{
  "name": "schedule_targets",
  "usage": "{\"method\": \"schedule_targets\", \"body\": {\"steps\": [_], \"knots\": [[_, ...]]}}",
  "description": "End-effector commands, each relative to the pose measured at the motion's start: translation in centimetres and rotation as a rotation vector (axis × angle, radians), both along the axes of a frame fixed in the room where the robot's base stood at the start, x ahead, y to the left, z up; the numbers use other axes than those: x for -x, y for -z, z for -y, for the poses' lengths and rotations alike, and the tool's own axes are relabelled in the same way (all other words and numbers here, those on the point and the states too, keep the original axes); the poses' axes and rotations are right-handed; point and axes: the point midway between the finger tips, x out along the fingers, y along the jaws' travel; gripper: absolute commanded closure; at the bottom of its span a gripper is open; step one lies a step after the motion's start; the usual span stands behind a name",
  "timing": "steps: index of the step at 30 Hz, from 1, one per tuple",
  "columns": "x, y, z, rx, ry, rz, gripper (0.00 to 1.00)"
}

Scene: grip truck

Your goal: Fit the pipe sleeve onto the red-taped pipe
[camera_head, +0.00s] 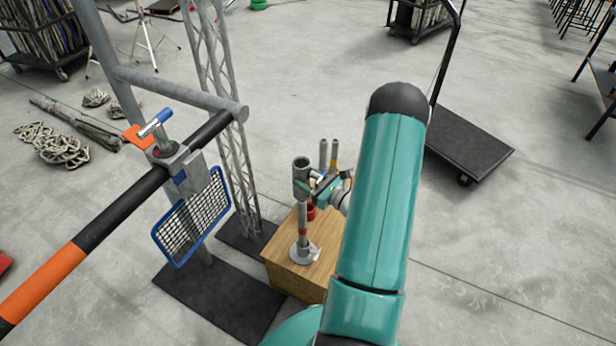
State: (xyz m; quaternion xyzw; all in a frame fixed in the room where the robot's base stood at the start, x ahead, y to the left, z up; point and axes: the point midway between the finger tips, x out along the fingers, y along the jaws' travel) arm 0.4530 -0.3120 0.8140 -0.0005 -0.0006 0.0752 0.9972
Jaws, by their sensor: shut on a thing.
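The pipe sleeve (302,178) is a short dark grey tube with an open round top. My gripper (316,186) holds it upright from its right side. The red-taped pipe (303,217) is a thin grey upright pipe with a red band low down and a round flange at its foot, standing on a wooden box. The sleeve's lower end lines up with the pipe's upper part in the picture. I cannot tell whether it is around the pipe or only in front of it. The fingertips are small and partly hidden by the sleeve.
The wooden box (283,272) carries more thin upright pipes (334,152) behind my gripper. A lattice truss (217,80) and a clamped black-and-orange bar (88,238) stand to the left. A black flatbed cart (468,143) is at the right. Grey floor lies open between.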

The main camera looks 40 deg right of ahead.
Motion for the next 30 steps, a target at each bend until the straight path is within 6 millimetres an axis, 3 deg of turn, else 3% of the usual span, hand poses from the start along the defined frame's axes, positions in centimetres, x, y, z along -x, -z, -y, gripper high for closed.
{"method": "schedule_targets", "body": {"steps": [30], "knots": [[-0.06, 0.81, 0.01, 0.0, 0.0, 0.001, 0.91]]}}
